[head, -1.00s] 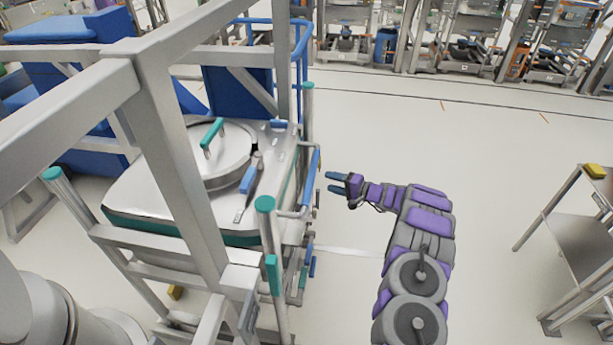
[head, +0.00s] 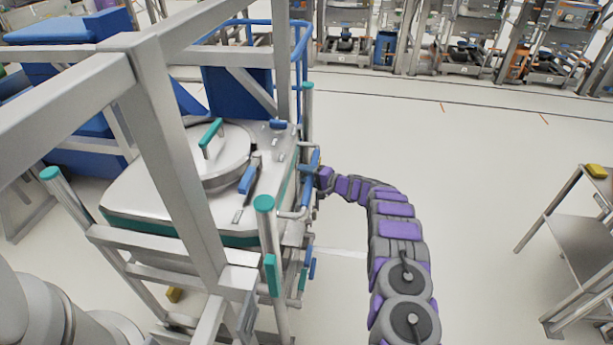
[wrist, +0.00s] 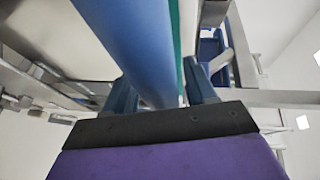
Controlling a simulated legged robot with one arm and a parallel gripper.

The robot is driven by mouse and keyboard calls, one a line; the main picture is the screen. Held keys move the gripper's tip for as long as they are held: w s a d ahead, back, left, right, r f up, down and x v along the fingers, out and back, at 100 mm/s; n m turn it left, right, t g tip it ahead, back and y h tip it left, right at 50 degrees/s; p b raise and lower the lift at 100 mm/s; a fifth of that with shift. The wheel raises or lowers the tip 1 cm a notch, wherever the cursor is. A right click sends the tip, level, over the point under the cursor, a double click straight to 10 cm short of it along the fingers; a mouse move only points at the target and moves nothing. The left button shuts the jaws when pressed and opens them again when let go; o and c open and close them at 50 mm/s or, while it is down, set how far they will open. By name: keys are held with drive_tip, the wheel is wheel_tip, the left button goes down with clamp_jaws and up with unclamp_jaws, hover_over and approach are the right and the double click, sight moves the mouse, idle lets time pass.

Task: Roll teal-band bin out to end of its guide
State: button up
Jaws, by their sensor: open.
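The teal-band bin (head: 130,205) is a silver box with a round lid and a teal stripe, standing inside a grey metal frame. A blue grip bar (head: 313,166) is on its right side. My gripper (head: 319,172) is at this bar, coming from the right. In the wrist view the blue bar (wrist: 135,45) runs between the two open fingers of my gripper (wrist: 160,95). The fingers stand on either side of it and I cannot tell whether they touch it. In the head view the fingertips are hard to make out against the bar.
The grey frame (head: 165,130) stands close in front and partly hides the bin. Teal-capped posts (head: 265,225) flank it. A metal table (head: 580,240) stands at the right. The floor (head: 480,170) between is clear.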

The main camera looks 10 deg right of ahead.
clamp_jaws()
idle(0.4)
drive_tip(key=shift+s+f, duration=0.1)
